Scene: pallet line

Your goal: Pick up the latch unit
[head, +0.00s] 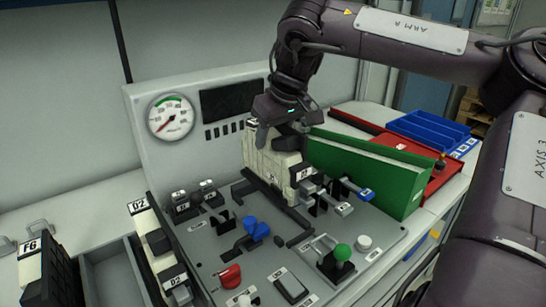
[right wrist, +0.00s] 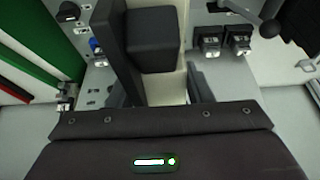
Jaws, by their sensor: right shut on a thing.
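My left gripper is not in view.
The panel (head: 205,255) carries a blue lever (head: 256,229), a red knob (head: 231,277) and a green-topped lever (head: 342,253). A green box (head: 372,172) stands close right of the row, with a red tray (head: 440,175) beyond. Grey bins and dark units (head: 45,268) are at left.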

